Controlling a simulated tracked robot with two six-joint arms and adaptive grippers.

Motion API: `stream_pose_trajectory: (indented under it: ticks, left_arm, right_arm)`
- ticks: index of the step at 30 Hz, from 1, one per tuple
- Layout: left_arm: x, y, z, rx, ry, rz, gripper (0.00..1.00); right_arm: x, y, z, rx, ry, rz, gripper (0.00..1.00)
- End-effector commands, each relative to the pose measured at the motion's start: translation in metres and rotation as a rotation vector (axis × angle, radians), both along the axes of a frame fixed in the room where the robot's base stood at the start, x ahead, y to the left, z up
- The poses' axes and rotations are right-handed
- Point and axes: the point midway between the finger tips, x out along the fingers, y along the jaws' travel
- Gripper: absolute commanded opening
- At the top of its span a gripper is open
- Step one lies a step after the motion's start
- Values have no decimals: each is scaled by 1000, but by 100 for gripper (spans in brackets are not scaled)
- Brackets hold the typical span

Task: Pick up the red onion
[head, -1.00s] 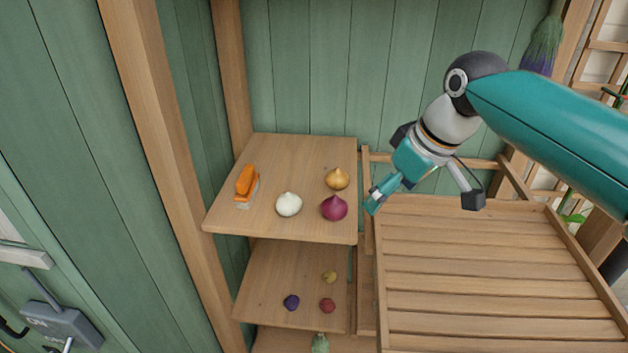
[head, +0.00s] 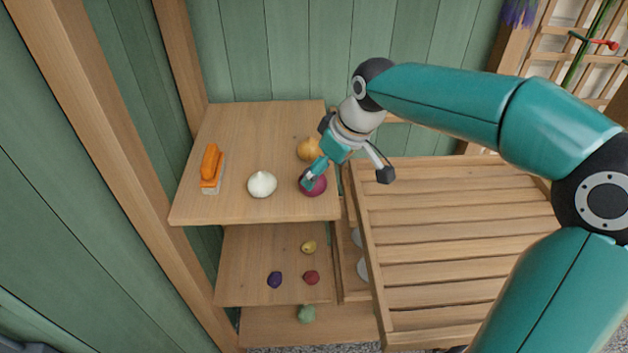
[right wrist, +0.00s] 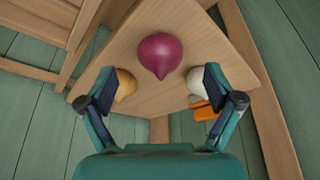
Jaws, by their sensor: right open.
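The red onion (head: 318,187) sits on the top wooden shelf (head: 232,212), near its right edge. In the right wrist view the red onion (right wrist: 160,55) is whole, beyond and between the fingertips. My right gripper (head: 347,178) is open and empty. One finger overlaps the red onion in the head view; I cannot tell if it touches. In the right wrist view the gripper (right wrist: 160,88) has its fingers spread wide, with the onion apart from both. My left gripper does not show.
A yellow onion (head: 309,149) stands behind the red one, and a white onion (head: 262,184) to its left. An orange-handled brush (head: 211,168) lies further left. Lower shelves hold small items, such as a purple one (head: 275,280). A slatted bench (head: 450,250) adjoins on the right.

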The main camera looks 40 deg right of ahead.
Motion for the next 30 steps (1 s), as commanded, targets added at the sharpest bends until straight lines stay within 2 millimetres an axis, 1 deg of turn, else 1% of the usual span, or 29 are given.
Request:
stream_pose_trajectory:
  ticks: [1, 8, 13, 15, 18, 26, 30]
  left_arm:
    - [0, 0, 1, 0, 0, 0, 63]
    - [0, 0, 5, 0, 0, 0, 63]
    - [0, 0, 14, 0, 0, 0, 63]
    - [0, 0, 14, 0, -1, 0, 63]
    - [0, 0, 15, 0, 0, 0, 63]
    - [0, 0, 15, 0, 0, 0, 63]
    - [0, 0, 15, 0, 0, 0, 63]
  right_arm:
    - [2, 1, -5, 0, 3, 1, 91]
    - [9, 3, -16, -1, 3, 2, 91]
    - [20, 6, -36, 0, 6, 4, 91]
    - [24, 7, -46, 0, 5, 4, 91]
    - [27, 8, -54, 0, 2, 4, 91]
    - [28, 8, -57, -1, 0, 2, 91]
    - [28, 8, -56, -1, 0, 2, 68]
